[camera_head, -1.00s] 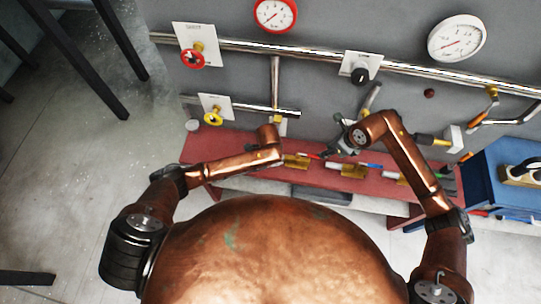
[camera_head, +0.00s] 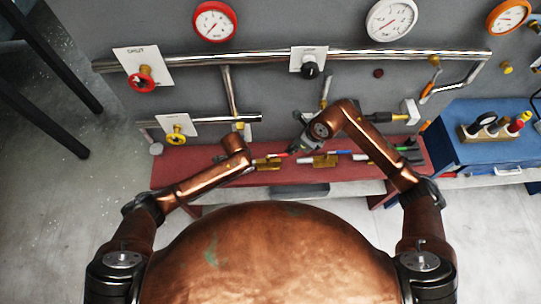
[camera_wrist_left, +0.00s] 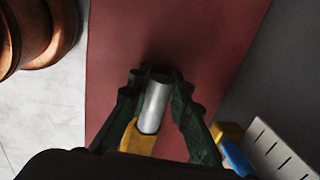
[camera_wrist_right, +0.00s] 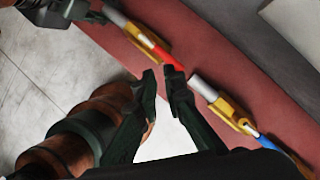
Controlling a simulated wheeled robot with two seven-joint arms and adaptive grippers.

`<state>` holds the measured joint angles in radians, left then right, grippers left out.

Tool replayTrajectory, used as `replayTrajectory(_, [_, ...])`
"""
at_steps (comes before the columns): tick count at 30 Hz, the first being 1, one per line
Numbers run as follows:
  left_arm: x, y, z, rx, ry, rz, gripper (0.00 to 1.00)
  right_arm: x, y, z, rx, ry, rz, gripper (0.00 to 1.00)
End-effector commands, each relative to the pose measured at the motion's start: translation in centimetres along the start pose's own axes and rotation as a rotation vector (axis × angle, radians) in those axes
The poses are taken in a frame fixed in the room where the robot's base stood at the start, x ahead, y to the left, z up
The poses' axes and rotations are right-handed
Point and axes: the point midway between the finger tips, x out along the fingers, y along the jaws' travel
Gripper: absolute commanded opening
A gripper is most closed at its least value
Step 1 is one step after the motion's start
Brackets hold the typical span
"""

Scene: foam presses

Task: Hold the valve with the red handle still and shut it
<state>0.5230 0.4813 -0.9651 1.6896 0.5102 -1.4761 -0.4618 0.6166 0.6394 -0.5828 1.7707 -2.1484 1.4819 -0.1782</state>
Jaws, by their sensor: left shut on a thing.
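The valve with the red handle (camera_head: 268,163) lies on the red bench. It has a brass body and silver pipe ends; in the right wrist view its red handle (camera_wrist_right: 156,52) runs roughly along the body. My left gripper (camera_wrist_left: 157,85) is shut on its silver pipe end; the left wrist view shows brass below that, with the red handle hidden. In the head view my left arm hides that gripper. My right gripper (camera_wrist_right: 162,75) is narrowly open and empty, its tips near the handle's free end; it also shows in the head view (camera_head: 298,145) over the bench.
A second brass valve (camera_wrist_right: 232,112) with a blue handle lies right of the first on the bench (camera_head: 215,170). Pipes, gauges and a red handwheel (camera_head: 142,80) are on the grey wall behind. A blue chest (camera_head: 480,150) stands at the right.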

Motion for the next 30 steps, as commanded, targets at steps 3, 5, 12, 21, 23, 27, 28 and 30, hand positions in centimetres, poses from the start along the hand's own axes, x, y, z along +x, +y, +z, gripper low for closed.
replayTrajectory(3, [0.0,-0.1,0.0,-0.001,0.001,-0.002,0.00,2.3,3.7,0.6,0.114,-0.085,0.100,0.00])
replayTrajectory(5, [0.0,-0.1,0.0,-0.001,0.001,-0.002,0.00,3.5,6.3,1.3,0.213,-0.151,0.175,0.00])
replayTrajectory(12, [0.0,-0.1,0.0,-0.001,0.001,-0.001,0.00,5.2,15.4,5.3,0.797,-0.425,0.542,0.00])
replayTrajectory(21, [0.0,-0.1,0.0,0.000,0.001,-0.001,0.00,3.9,16.4,7.1,1.713,-0.686,0.963,0.00])
replayTrajectory(23, [0.0,-0.1,0.0,0.000,0.001,-0.001,0.00,3.9,15.5,6.4,1.912,-0.736,1.035,0.00])
replayTrajectory(27, [0.0,-0.1,0.0,0.000,0.001,-0.001,0.00,4.7,12.9,2.8,2.387,-0.858,1.176,0.00])
replayTrajectory(28, [0.0,-0.1,0.0,0.000,0.001,-0.001,0.00,5.0,12.5,1.7,2.484,-0.886,1.197,0.00])
replayTrajectory(30, [0.0,-0.1,0.0,0.000,0.001,-0.001,0.00,5.8,11.6,-1.1,2.701,-0.953,1.237,0.00])
